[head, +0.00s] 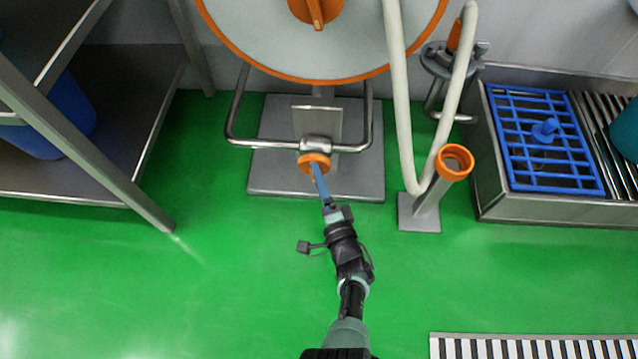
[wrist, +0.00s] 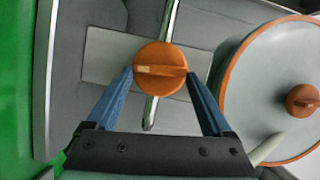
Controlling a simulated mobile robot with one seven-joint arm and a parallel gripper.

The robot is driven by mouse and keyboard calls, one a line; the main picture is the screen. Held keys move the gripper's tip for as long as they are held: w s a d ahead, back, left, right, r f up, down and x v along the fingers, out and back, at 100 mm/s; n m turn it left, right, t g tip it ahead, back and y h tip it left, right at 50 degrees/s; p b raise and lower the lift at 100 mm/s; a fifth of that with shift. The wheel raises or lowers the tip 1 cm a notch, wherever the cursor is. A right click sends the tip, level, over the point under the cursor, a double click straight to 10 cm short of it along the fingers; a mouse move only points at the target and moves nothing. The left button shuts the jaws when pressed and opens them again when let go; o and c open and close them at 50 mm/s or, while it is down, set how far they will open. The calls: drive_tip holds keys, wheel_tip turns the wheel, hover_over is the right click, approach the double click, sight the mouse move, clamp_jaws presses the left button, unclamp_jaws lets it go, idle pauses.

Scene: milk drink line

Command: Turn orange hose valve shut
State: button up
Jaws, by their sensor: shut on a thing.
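The orange hose valve (head: 311,158) sits on the steel pipe below the hose reel. In the wrist view the valve (wrist: 160,68) is a round orange knob with a raised ridge across it and a pale mark at the ridge's left end. The ridge lies about level in that view. My gripper (head: 317,172) reaches the valve from the front. In the wrist view its blue fingers stand on the left and right sides of the knob, shut on it. The fingertips' contact is partly hidden by the knob.
The hose reel (head: 345,50) with orange rim stands above the valve. A pale hose (head: 402,110) hangs to the right beside an orange-topped holder (head: 430,205). A steel shelf (head: 80,165) is at left. A blue grate (head: 535,165) is at right.

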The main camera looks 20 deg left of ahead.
drive_tip(key=shift+f+m+y+b, duration=0.2)
drive_tip(key=shift+m+y+b, duration=0.1)
drive_tip(key=shift+m+b, duration=0.25)
drive_tip(key=o, duration=1.1)
drive_tip(key=shift+m, duration=0.25)
drive_tip(key=shift+o, duration=0.2)
drive_tip(key=shift+r, duration=0.1)
drive_tip(key=p+v, duration=0.4)
drive_tip(key=v, duration=0.9)
drive_tip(key=shift+p, duration=0.35)
drive_tip(key=shift+s, duration=0.1)
